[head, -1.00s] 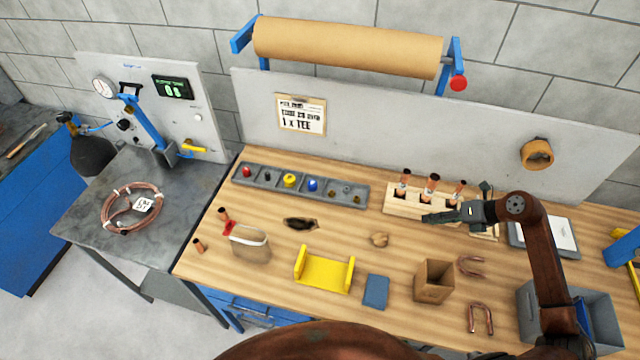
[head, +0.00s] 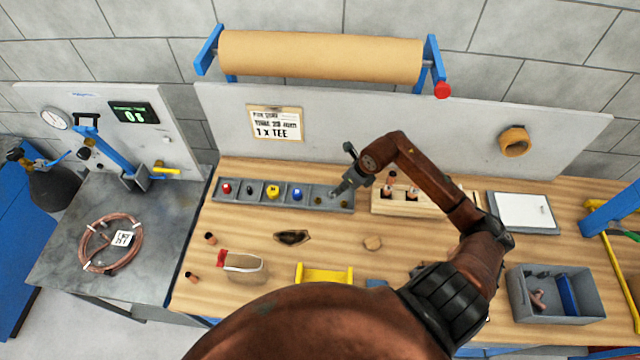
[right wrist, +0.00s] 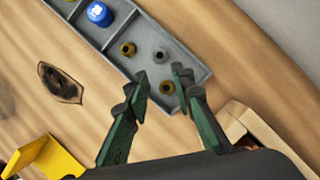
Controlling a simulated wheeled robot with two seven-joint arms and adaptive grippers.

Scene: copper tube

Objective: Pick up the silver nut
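The silver nut (right wrist: 160,55) lies in the end section of the grey parts tray (right wrist: 114,33) in the right wrist view. One brass nut (right wrist: 127,48) lies to its left, and another brass nut (right wrist: 167,87) lies below it, close to my fingers. My right gripper (right wrist: 161,77) is open and empty, with its fingertips over the tray's end and the silver nut just beyond the gap between them. In the head view my right gripper (head: 342,186) is above the right end of the tray (head: 262,205) and partly hides the nuts there. My left gripper is not in view.
A wooden block with copper fittings (head: 378,205) stands right of the tray, close to my right arm. A blue piece (right wrist: 99,13) sits in another tray compartment. A grey bin (head: 590,307) is at the right; a yellow stand (head: 325,275) is at the front.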

